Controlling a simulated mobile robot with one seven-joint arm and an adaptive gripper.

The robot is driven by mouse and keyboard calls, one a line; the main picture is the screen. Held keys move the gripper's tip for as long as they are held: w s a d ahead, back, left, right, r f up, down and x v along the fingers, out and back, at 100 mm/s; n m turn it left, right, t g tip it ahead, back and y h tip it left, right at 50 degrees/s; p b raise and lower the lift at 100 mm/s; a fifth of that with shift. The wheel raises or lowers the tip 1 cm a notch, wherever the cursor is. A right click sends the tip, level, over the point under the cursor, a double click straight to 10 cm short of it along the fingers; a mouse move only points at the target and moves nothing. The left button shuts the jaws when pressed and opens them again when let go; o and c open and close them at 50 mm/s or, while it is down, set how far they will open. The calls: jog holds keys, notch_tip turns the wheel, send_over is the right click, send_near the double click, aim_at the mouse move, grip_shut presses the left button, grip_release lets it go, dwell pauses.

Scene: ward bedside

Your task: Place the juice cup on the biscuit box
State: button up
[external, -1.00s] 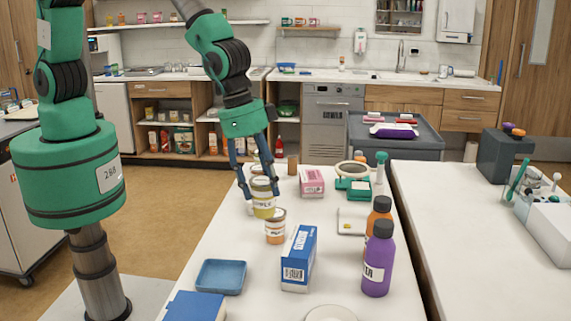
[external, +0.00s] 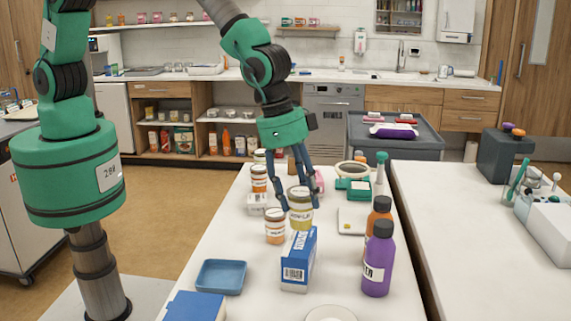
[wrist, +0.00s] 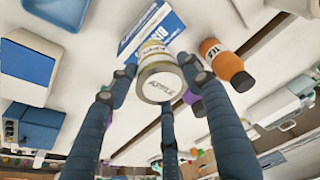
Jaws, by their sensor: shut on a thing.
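The juice cup (external: 300,217), a pale cup with a yellow-green label, is held in my gripper (external: 299,203) above the white table. In the wrist view the cup (wrist: 160,82) has a pale lid reading "APPLE", with my gripper's fingers (wrist: 160,75) around it. A blue-and-white box (external: 299,262), which may be the biscuit box, stands upright just in front of the cup in the external view. It also shows beyond the cup in the wrist view (wrist: 150,27). Its print is too small to read surely. A pink box (external: 319,183) is partly hidden behind my gripper.
An orange-labelled jar (external: 275,228) stands left of the cup. A blue tray (external: 220,277) lies nearer left. A purple bottle (external: 378,262) and an orange-brown bottle (external: 379,214) stand to the right. Table between tray and blue box is clear.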

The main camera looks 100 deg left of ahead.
aim_at(300, 208)
jog(key=shift+f, duration=1.75)
jog(key=shift+f, duration=0.15)
jog(key=o, duration=1.3)
jog(key=v, duration=1.2)
